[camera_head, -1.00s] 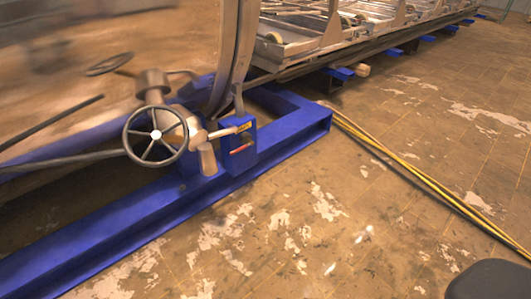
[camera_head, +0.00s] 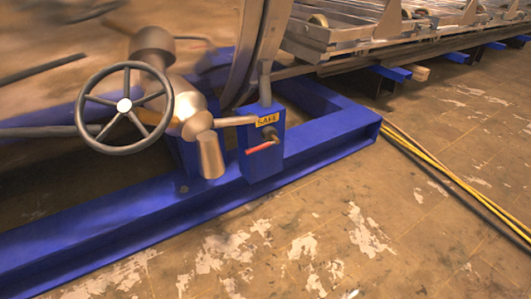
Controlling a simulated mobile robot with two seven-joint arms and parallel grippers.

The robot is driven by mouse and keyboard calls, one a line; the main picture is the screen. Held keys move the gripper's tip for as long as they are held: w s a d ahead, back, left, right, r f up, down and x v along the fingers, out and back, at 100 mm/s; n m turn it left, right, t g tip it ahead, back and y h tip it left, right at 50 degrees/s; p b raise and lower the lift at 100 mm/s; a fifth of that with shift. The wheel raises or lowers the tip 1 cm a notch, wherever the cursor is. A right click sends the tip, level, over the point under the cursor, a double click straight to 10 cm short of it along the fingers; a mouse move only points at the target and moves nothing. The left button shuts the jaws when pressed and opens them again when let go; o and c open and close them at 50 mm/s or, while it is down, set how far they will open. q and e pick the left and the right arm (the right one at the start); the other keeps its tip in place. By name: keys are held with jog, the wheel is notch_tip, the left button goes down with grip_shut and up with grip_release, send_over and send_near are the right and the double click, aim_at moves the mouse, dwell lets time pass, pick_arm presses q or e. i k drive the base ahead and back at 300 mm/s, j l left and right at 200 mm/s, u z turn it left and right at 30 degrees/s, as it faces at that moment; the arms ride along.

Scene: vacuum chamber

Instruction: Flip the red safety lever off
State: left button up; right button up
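A small red lever (camera_head: 260,149) sits on the front face of a blue box (camera_head: 262,170), on a brass-coloured pivot. It points left and slightly down. The blue box stands on the blue frame beside a grey metal rod. Neither of my grippers shows in the head view.
A spoked handwheel (camera_head: 124,106) and metal valve parts (camera_head: 209,153) stand left of the box. The blue base frame (camera_head: 200,216) runs along the floor. Yellow cables (camera_head: 460,187) lie at right. The floor in front is clear.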

aim_at(258, 148)
jog(key=i+l+u, duration=0.1)
jog(key=l, duration=0.3)
jog(key=i+l+u, duration=0.1)
jog(key=i+l, duration=0.15)
jog(key=l, duration=0.15)
jog(key=i+l, duration=0.15)
jog(key=l, duration=0.3)
jog(key=i+l+u, duration=0.15)
jog(key=l, duration=0.25)
jog(key=i+l+u, duration=0.1)
jog(key=l, duration=0.35)
